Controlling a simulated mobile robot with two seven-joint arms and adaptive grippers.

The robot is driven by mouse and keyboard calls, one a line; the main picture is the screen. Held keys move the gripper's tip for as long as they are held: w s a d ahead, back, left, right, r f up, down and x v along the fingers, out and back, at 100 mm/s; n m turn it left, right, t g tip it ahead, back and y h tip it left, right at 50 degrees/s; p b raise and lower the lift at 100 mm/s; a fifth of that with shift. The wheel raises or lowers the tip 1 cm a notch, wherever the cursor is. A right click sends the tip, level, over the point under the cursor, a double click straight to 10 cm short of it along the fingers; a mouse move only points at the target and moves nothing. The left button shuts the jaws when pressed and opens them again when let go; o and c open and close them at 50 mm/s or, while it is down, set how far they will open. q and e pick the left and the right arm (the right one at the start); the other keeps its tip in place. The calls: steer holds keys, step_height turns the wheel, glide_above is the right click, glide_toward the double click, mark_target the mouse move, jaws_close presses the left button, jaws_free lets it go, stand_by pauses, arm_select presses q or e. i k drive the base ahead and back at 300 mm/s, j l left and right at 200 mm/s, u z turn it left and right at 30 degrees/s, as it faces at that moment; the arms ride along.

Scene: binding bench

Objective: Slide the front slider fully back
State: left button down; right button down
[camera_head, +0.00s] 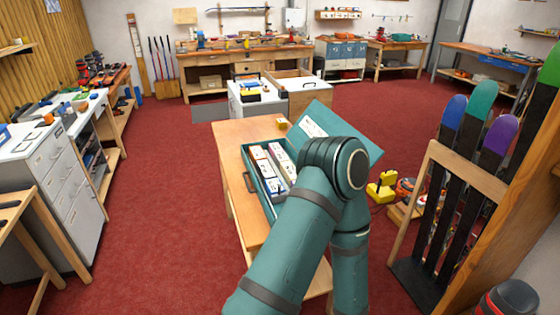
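A teal case (251,172) stands on a small wooden bench (236,137) in the middle of the view. It holds white boxes (268,172) with coloured markings in rows. A teal panel (345,134) with a white label, which looks like its lid, tilts up to the right. I cannot make out a front slider; my teal arm hides the near right part of the case and bench. That arm rises from the bottom, bends at the middle and comes down again on the right. Neither gripper shows, so I cannot see what either one touches.
Skis or boards with blue, teal and purple tips (481,108) stand in a wooden rack (434,160) at the right. A yellow tool (382,187) sits right of the bench. A white-drawered cabinet (256,98) stands behind it. Red floor (165,190) is open to the left.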

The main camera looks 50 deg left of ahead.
mark_target(280, 197)
steer(key=u, duration=1.55)
